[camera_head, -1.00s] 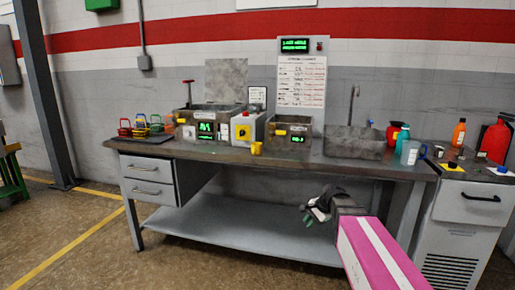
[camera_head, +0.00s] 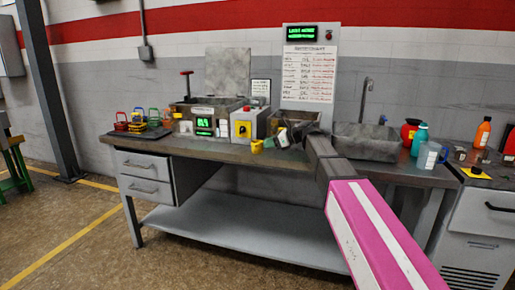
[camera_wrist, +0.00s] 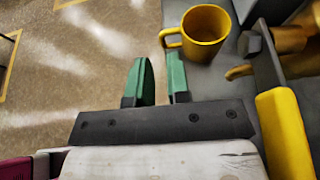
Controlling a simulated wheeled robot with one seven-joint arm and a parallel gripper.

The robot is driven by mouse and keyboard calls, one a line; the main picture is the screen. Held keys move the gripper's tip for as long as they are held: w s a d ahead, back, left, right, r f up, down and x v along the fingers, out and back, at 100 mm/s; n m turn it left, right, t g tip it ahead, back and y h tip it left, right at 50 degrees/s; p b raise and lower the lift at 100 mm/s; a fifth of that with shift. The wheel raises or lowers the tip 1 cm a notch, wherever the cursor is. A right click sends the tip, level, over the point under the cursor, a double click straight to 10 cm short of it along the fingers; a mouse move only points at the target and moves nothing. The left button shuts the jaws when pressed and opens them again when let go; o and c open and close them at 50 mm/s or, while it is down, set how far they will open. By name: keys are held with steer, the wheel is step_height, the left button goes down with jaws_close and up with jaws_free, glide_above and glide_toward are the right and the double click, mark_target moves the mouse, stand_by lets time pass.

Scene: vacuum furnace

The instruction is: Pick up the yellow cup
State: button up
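The yellow cup (camera_head: 257,146) stands upright near the front edge of the workbench, in front of a box with a yellow switch. In the wrist view the cup (camera_wrist: 207,31) is at the top, open side up, with its handle pointing left. My gripper (camera_head: 281,138) is just right of the cup in the head view, where its fingers are hard to make out. In the wrist view its two green fingers (camera_wrist: 160,62) are apart with an empty gap between them. Their tips point toward the handle and appear short of it.
The workbench (camera_head: 215,152) carries the switch box (camera_head: 245,127) behind the cup and a sink (camera_head: 362,141) to the right. Colored holders (camera_head: 140,120) stand at left. In the wrist view a large yellow part (camera_wrist: 285,135) is close on the right. Floor shows at left.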

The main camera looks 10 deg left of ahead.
mark_target(255, 146)
steer(key=x, duration=0.7)
steer(key=shift+w+a+f, duration=0.1)
steer(key=shift+w+a, duration=0.05)
steer(key=shift+a, duration=0.15)
jaws_close()
